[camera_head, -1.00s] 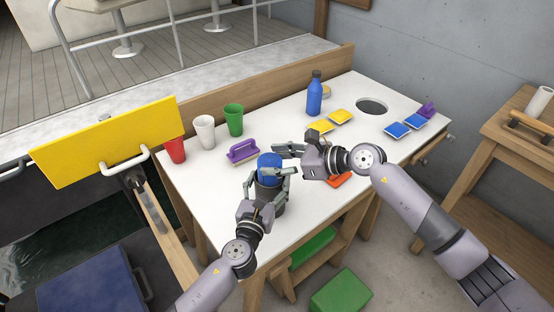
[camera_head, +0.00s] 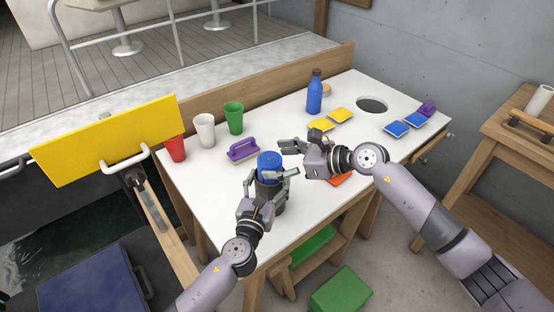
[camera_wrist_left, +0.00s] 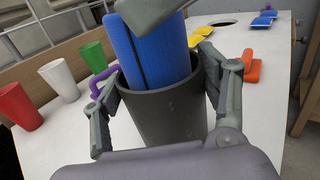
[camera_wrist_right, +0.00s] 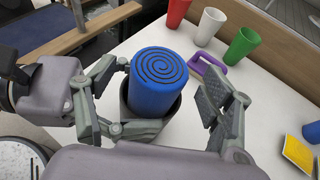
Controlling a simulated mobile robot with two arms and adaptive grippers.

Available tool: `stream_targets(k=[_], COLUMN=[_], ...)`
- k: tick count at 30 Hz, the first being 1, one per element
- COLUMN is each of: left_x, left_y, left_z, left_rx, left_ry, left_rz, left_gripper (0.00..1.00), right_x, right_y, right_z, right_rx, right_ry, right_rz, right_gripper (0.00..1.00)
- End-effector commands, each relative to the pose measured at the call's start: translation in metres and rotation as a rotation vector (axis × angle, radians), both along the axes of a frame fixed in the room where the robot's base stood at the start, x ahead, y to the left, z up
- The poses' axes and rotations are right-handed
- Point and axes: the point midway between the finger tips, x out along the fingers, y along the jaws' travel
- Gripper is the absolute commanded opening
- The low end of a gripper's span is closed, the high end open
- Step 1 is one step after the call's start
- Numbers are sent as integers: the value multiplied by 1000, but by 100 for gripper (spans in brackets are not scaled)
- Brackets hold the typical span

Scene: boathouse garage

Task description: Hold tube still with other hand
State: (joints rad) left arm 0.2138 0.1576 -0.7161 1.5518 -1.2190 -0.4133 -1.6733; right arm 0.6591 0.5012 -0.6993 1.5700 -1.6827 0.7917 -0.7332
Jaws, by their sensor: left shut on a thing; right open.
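The blue tube (camera_head: 270,160) stands upright in a dark grey cup (camera_head: 268,197) near the front of the white table. In the right wrist view its round top (camera_wrist_right: 158,76) shows a dark spiral groove. My left gripper (camera_head: 268,180) is shut on the dark cup, with a finger on each side of it in the left wrist view. The cup's dark wall (camera_wrist_left: 168,115) hides the tube's lower part. My right gripper (camera_head: 287,147) is open and empty, just above and behind the tube. In the right wrist view the tube lies between its spread fingers.
Red (camera_head: 174,149), white (camera_head: 205,131) and green (camera_head: 234,118) cups stand at the back left, near a purple-handled tool (camera_head: 243,150). A blue bottle (camera_head: 315,95), yellow pads (camera_head: 341,115), blue pads (camera_head: 397,128) and a round hole (camera_head: 371,105) lie behind my right arm.

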Motion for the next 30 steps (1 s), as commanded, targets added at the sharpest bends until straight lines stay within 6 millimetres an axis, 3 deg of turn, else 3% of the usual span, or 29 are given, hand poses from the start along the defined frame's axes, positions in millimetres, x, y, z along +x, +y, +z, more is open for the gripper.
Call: stream_targets(k=[15, 21, 30], left_x=[0, 0, 0], left_y=[0, 0, 0], left_z=[0, 0, 1], left_rx=[0, 0, 0], left_ry=[-1, -1, -1], left_rz=[0, 0, 0], left_gripper=[38, 38, 38], right_x=[-39, -45, -45], right_y=[-82, -94, -94], right_z=[36, 43, 44], right_rx=[-2, 0, 0], right_ry=[1, 0, 0], right_rz=[-2, -1, 0], right_gripper=[75, 75, 75])
